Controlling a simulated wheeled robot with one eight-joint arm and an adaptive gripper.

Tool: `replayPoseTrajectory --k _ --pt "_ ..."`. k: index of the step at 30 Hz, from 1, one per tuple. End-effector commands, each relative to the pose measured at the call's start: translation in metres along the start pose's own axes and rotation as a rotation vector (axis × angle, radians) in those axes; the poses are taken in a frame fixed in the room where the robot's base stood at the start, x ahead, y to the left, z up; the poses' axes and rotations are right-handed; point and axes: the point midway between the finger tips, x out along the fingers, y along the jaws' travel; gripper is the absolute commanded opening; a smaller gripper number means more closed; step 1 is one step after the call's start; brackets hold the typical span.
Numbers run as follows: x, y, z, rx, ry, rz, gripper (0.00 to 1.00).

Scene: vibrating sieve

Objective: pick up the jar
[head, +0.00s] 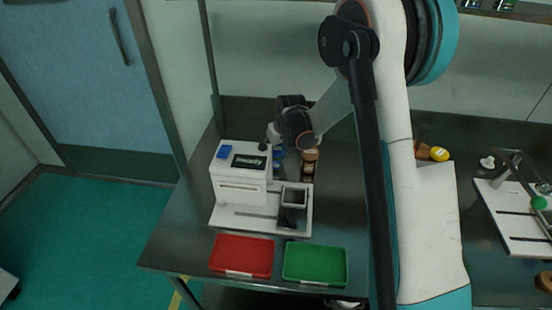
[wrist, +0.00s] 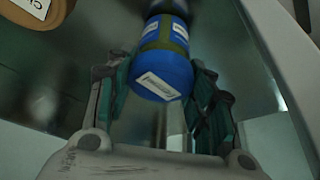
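A jar with a blue lid (wrist: 165,77), a white label on its top and an olive-and-blue body shows in the wrist view. In the head view a small part of the blue jar (head: 278,161) shows behind the white machine, partly hidden by my gripper (head: 275,140). In the wrist view my gripper (wrist: 160,85) has its two teal-padded fingers spread on either side of the blue lid. Narrow gaps seem to show beside the lid; I see no clear grip. A brown jar (head: 309,165) stands just right of it.
The white sieve machine (head: 240,182) stands close by at the left, with a dark square cup (head: 294,197) on its base. A red tray (head: 242,255) and a green tray (head: 315,263) lie at the table's front. A brown lid (wrist: 33,14) is at the wrist view's upper left.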

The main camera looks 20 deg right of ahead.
Motion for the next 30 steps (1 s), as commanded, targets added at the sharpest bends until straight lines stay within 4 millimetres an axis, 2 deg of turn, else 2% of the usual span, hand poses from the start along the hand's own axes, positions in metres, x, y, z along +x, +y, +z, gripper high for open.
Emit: replayPoseTrajectory --k 11,17,23,30 --pt "-0.001 0.000 0.000 0.000 0.000 0.000 0.22" --pt "-0.011 0.000 -0.005 0.000 0.000 0.000 0.22" --pt "-0.040 0.000 -0.016 0.000 0.000 0.000 0.22" --pt "-0.091 0.000 -0.037 0.000 0.000 0.000 0.22"
